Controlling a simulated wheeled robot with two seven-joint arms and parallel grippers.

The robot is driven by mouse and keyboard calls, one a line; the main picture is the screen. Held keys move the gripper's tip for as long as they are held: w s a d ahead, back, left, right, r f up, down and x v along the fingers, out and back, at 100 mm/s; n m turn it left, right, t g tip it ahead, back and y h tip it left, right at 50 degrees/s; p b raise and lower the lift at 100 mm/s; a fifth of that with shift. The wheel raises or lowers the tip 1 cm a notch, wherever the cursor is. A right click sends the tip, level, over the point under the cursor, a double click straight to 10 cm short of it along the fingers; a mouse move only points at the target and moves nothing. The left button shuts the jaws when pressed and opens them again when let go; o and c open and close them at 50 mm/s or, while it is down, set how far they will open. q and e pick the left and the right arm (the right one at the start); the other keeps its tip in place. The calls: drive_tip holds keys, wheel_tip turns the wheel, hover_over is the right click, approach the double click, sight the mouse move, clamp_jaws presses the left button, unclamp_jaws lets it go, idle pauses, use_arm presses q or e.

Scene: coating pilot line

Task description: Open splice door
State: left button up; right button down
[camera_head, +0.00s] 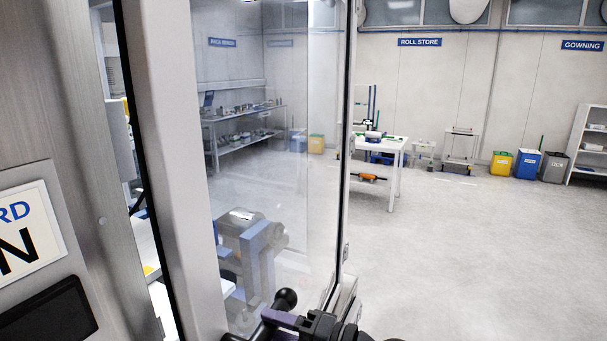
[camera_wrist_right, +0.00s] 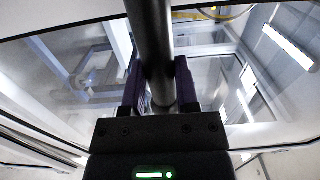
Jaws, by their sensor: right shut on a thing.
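The splice door (camera_head: 180,170) is a tall clear pane in a pale frame, filling the left middle of the head view. A gap shows between its left frame and the steel panel, with machine parts visible through it, so the door stands ajar. Its dark bar handle (camera_wrist_right: 150,35) runs between my right gripper's purple fingers in the right wrist view. My right gripper (camera_wrist_right: 160,88) is shut on this bar. In the head view, the right gripper (camera_head: 280,322) is at the bottom, beside the handle's round black end (camera_head: 286,299). My left gripper is not in view.
A steel panel (camera_head: 60,110) with a sign (camera_head: 28,232) stands close at the left. A blue-grey roller unit (camera_head: 255,250) shows through the glass. A white table (camera_head: 385,148) and several bins (camera_head: 527,165) stand farther back. The floor at the right is clear.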

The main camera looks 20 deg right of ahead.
drive_tip(key=s+d+n+g+y+b, duration=0.1)
drive_tip(key=s+d+g+y+b, duration=0.1)
drive_tip(key=s+d+b, duration=0.3)
drive_tip(key=shift+s+d+n+b, duration=0.4)
drive_tip(key=shift+s+d, duration=0.1)
drive_tip(key=shift+d, duration=0.75)
drive_tip(key=s+d+n+g+y+b, duration=0.1)
drive_tip(key=s+d+b, duration=0.1)
drive_tip(key=s+d, duration=0.2)
drive_tip(key=shift+d+g, duration=0.3)
drive_tip(key=shift+d, duration=0.9)
